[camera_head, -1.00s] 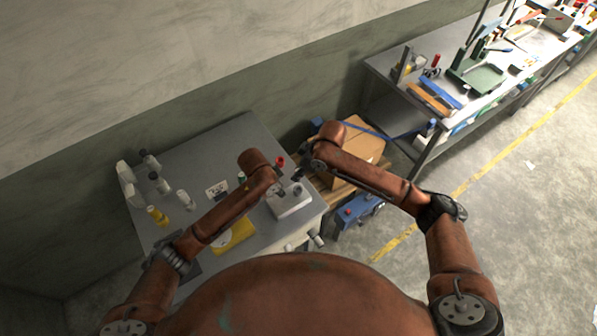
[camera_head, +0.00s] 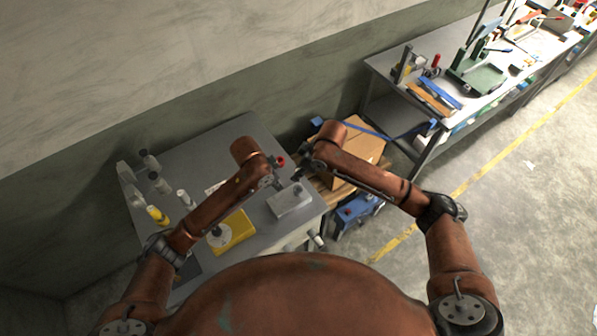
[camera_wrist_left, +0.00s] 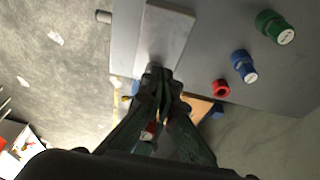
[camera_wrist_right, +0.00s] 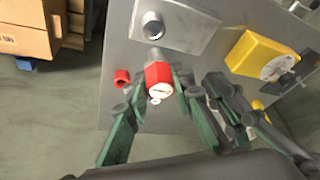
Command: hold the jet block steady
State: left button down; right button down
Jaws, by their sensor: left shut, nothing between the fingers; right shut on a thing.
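The jet block, seemingly the grey block (camera_head: 290,203), lies on the grey table near its right edge. In the right wrist view the block (camera_wrist_right: 185,22) shows a round dark-centred port. My left gripper (camera_wrist_left: 160,75) is shut and empty, its tips at the near end of the block (camera_wrist_left: 166,30); I cannot tell whether they touch it. My right gripper (camera_wrist_right: 158,80) is shut on a red fitting (camera_wrist_right: 159,77) with a pale face, close to the block's port side. Whether the fitting meets the port is unclear.
Several bottles stand at the table's left. A cardboard box (camera_head: 357,150) is beyond the right edge.

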pick_arm(q)
jog(key=shift+v, duration=2.25)
